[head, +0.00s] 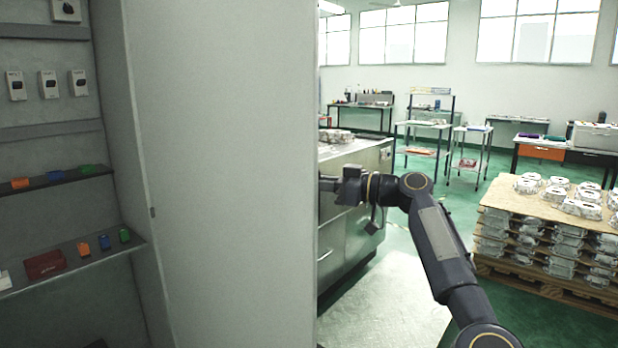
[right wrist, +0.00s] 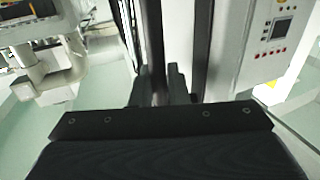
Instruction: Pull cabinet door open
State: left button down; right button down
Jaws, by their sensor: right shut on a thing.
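The cabinet door (head: 225,170) is a tall light grey panel filling the middle of the head view. It stands open, with the cabinet interior (head: 45,105) showing to its left. My right gripper (head: 328,184) is at the door's right edge; its fingertips are partly hidden behind the panel. In the right wrist view my right gripper (right wrist: 163,85) is shut on a dark upright bar (right wrist: 152,45), seemingly the door handle. The handle is hidden in the head view. My left gripper is not in view.
Inside the cabinet, shelves (head: 75,258) hold small orange, blue and green items. Right of the door stand a metal cabinet (head: 350,235) and a pallet (head: 545,275) stacked with castings. Green floor (head: 465,205) lies open between them. A control panel (right wrist: 275,40) shows in the right wrist view.

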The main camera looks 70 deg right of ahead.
dwell(0.3)
jog(key=c, duration=1.8)
grip_release()
jog(key=shift+o, duration=0.2)
jog(key=shift+s, duration=0.1)
jog(key=s, duration=0.7)
jog(key=shift+s, duration=0.3)
